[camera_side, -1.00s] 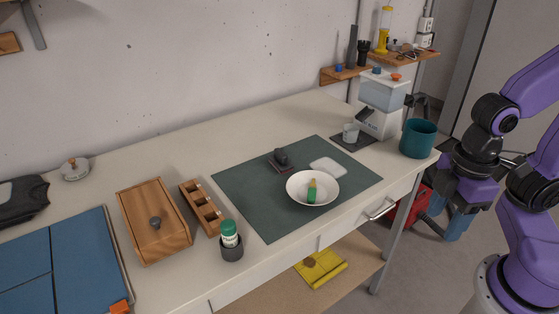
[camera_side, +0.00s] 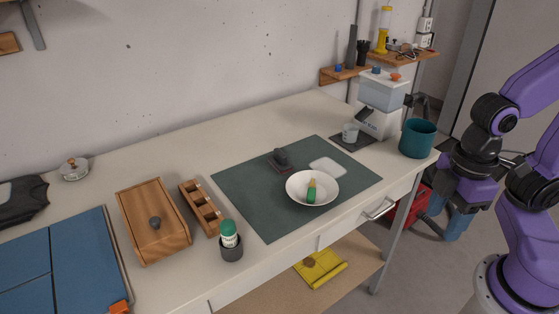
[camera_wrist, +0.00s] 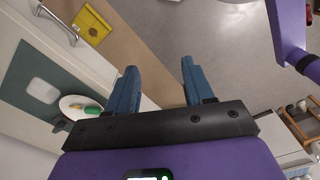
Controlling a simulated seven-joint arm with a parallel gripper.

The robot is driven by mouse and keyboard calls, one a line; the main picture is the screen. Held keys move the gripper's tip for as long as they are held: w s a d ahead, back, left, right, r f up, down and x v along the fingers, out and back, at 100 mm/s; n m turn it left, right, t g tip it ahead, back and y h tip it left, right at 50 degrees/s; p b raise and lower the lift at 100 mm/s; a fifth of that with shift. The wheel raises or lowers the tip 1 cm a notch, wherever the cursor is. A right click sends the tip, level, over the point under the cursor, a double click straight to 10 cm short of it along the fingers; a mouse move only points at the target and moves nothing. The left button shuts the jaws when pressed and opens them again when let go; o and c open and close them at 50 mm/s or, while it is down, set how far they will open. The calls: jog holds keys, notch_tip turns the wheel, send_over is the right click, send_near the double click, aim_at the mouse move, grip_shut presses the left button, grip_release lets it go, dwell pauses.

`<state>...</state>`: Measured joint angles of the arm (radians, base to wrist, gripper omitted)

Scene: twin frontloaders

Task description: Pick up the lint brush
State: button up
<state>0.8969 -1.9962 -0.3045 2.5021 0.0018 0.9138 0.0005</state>
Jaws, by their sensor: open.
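A small dark object with a reddish base (camera_side: 281,157), which looks like the lint brush, lies on the dark green mat (camera_side: 245,197) behind the white bowl. In the wrist view, a dark shape beside the bowl may be the same object, but it is too small to tell. My gripper (camera_wrist: 158,68) is open, with two blue fingers apart and nothing between them. In the side view it hangs off the right end of the table, pointing down and well away from the brush.
A white bowl (camera_side: 298,195) holding a green and yellow item and a white pad (camera_side: 327,167) sit near the brush. A teal pot (camera_side: 417,139) stands at the table's right edge. A wooden box (camera_side: 153,222) and a green-capped bottle (camera_side: 229,234) stand to the left.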

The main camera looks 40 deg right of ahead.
jog(key=o, duration=0.9)
